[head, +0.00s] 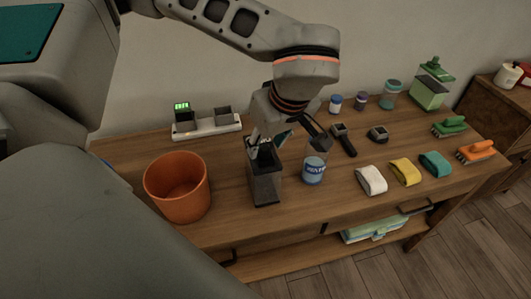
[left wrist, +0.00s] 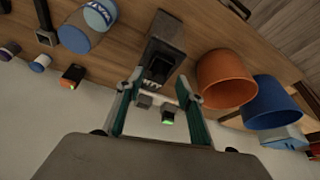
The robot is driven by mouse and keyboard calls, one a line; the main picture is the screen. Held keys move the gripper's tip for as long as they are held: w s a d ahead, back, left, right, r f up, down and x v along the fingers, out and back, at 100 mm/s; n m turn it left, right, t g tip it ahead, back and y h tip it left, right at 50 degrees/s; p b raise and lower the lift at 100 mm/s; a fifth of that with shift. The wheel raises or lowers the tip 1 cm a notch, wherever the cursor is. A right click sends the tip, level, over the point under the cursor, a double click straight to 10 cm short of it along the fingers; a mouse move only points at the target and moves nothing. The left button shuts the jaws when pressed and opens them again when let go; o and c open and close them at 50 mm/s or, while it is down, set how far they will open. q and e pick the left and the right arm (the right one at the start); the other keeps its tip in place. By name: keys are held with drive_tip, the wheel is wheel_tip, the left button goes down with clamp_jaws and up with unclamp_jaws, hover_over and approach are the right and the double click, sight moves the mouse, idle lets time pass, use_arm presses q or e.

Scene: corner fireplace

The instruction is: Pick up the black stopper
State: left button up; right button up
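A tall dark box-like container (head: 265,188) stands on the wooden table. The black stopper (left wrist: 160,68) appears to be the dark piece at its near end in the left wrist view; in the head view it is partly hidden by my gripper. My left gripper (head: 284,142) is over the container's top, with its fingers spread. In the left wrist view the two teal-padded fingers (left wrist: 159,82) are apart, one on each side of the stopper, with nothing clearly held. I cannot tell whether a finger touches it. My right gripper is not in view.
An orange bin (head: 177,190) stands left of the container and a blue-white can (head: 314,170) close on its right. A charger (head: 208,126) is behind. Rolled cloths (head: 405,172), brushes (head: 476,152) and jars (head: 391,92) fill the right side. A blue bin (left wrist: 270,102) shows in the wrist view.

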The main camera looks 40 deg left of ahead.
use_arm(q)
drive_tip(key=shift+w+a+f, duration=0.2)
drive_tip(key=shift+f, duration=0.4)
drive_tip(key=c, duration=0.9)
drive_tip(key=shift+r, duration=0.15)
